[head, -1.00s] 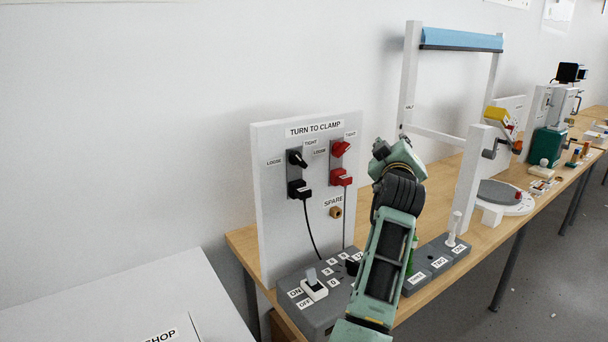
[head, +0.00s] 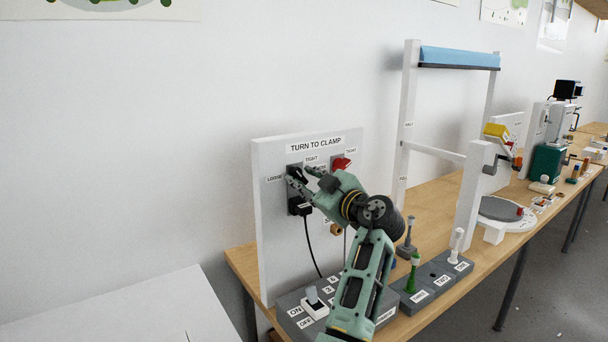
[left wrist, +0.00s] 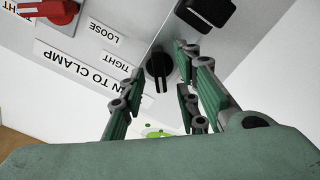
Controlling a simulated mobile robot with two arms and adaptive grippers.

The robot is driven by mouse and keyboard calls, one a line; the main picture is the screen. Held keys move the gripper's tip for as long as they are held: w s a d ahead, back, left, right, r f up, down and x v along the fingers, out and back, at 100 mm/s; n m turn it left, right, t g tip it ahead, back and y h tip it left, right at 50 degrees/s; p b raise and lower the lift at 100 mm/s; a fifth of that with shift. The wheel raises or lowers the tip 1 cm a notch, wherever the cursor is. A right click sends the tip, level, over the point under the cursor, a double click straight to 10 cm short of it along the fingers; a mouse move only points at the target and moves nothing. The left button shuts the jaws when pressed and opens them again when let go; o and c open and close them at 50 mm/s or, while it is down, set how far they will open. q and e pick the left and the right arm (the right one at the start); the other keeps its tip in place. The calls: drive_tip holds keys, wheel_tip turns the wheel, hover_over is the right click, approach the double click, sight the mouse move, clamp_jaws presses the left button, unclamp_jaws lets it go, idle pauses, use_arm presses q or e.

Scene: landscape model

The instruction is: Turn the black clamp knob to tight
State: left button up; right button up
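The black clamp knob (head: 298,172) is on the upright white panel (head: 262,215) marked TURN TO CLAMP, between the LOOSE and TIGHT labels. My left gripper (head: 301,179) is in front of it and partly covers it. In the left wrist view the black knob (left wrist: 159,66) shows between the two spread fingers of the left gripper (left wrist: 161,66), with a visible gap on each side. The picture there is turned over, and the knob's pointer ridge runs roughly up and down in it. My right gripper is not in view.
A red knob (head: 341,163) sits to the right on the same panel. A black plug (head: 298,206) with a cable is below the black knob. A grey switch box (head: 290,301) stands in front of the panel, with a lever block (head: 437,280) to the right.

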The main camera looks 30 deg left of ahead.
use_arm(q)
drive_tip(key=shift+w+a, duration=0.3)
drive_tip(key=shift+a, duration=0.3)
clamp_jaws()
